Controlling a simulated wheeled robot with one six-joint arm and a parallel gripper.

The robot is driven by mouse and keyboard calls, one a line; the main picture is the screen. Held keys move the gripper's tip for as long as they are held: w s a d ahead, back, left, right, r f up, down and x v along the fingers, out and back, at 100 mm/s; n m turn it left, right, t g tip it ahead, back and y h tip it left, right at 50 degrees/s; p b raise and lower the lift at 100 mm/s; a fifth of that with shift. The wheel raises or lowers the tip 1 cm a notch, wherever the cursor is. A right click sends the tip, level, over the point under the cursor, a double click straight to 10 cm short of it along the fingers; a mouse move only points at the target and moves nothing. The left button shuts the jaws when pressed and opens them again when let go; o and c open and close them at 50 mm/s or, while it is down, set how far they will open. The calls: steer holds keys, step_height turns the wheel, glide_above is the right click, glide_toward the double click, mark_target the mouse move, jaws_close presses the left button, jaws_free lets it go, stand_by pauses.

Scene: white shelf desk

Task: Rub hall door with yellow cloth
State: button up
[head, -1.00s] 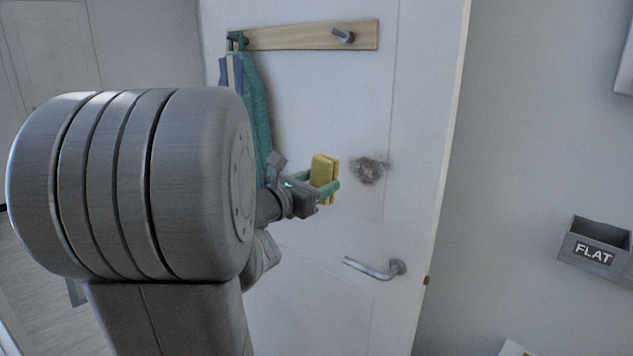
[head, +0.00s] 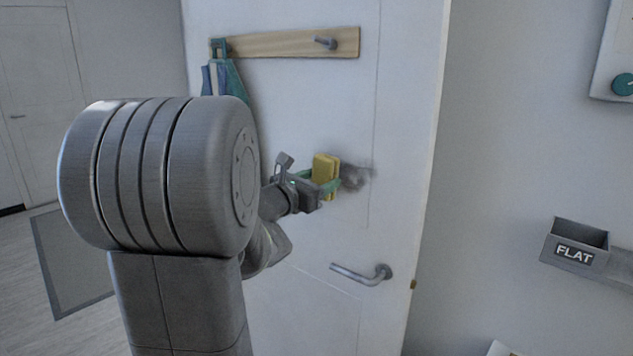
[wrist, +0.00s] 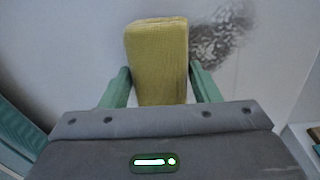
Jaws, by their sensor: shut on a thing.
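My gripper (head: 328,184) is shut on the folded yellow cloth (head: 325,170), and its green fingers stand on either side of it. The cloth also shows in the wrist view (wrist: 157,60), upright between the fingers. The white hall door (head: 300,110) stands behind them. A dark grey smudge (head: 355,178) marks the door just right of the cloth; it also shows in the wrist view (wrist: 222,35). The cloth overlaps the smudge's left edge in the head view. I cannot tell whether the cloth touches the door.
A wooden hook rail (head: 290,43) with a hanging green and blue cloth (head: 226,80) is on the door above. A metal handle (head: 362,275) sits below the smudge. A grey box marked FLAT (head: 575,248) is on the right wall.

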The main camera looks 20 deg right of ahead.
mark_target(378, 185)
steer(key=shift+b+x, duration=0.45)
steer(key=shift+x, duration=0.6)
stand_by(0.4)
steer(key=shift+s, duration=0.1)
steer(key=shift+s+d+f+b, duration=0.1)
steer(key=shift+s+d+b, duration=0.1)
steer(key=shift+b, duration=0.2)
steer(key=shift+s+d+b, duration=0.35)
steer(key=shift+s+b, duration=0.35)
steer(key=shift+s, duration=0.1)
steer(key=shift+s+d+b, duration=0.35)
steer(key=shift+s+b, duration=0.25)
steer(key=shift+s, duration=0.15)
steer(key=shift+s+d+b, duration=0.3)
steer(key=shift+s+b, duration=0.1)
steer(key=shift+b, duration=0.2)
steer(key=shift+s+d+b, duration=0.4)
steer(key=shift+s+b, duration=0.2)
steer(key=shift+s, duration=0.05)
steer(key=shift+s+d+b, duration=0.35)
steer(key=shift+s+b, duration=0.25)
steer(key=shift+s, duration=0.05)
steer(key=s+b, duration=0.1)
steer(key=s+d+b, duration=0.1)
steer(key=b, duration=0.1)
steer(key=shift+s+d, duration=0.2)
steer(key=shift+d, duration=0.05)
steer(key=shift+s+d+b, duration=0.2)
steer(key=shift+s+b, duration=0.25)
steer(key=shift+b, duration=0.2)
